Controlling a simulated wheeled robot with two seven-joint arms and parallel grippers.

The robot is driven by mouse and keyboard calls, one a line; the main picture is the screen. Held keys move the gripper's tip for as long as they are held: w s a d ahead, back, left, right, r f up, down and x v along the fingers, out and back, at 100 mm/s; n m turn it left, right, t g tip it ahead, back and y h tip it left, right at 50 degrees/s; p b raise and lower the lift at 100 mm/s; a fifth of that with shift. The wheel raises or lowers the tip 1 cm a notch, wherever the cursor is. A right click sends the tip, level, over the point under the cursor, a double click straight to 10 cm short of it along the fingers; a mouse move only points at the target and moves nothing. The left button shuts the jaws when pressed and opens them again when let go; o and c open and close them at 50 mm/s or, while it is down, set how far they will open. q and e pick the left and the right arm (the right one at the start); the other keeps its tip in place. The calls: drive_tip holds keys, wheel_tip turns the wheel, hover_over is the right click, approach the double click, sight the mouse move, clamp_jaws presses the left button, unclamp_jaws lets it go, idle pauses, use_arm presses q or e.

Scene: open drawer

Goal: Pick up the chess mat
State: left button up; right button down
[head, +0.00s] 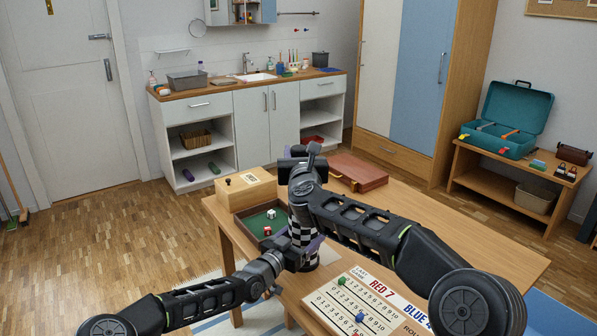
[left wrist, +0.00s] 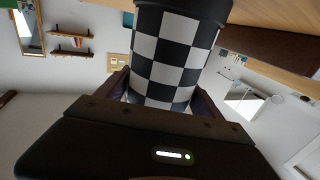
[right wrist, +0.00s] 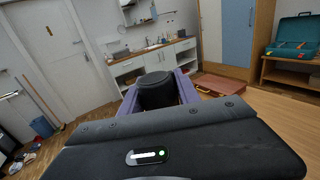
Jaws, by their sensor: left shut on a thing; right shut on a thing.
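The chess mat (head: 305,234) is a roll in black and white checks with black ends, roughly upright at the near left part of the table. In the left wrist view the checked roll (left wrist: 172,55) sits between the dark fingers of my left gripper (left wrist: 165,90), which is shut on its side. My right gripper (right wrist: 158,92) is shut around its black top end, between purple fingers. In the head view my right gripper (head: 300,165) and arm hide the roll's upper part. I cannot tell whether its lower end touches the table.
A green-lined dice tray (head: 247,222) with two dice lies just left of the roll. A wooden box (head: 246,190) stands behind it. A red-brown case (head: 357,172) lies at the table's back. The table's right side (head: 470,250) is clear.

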wheel_tip(320, 180, up, 3)
idle(0.9)
use_arm(q)
drive_tip(key=o, duration=1.5)
drive_tip(key=shift+o, duration=0.2)
drive_tip(key=v, duration=1.2)
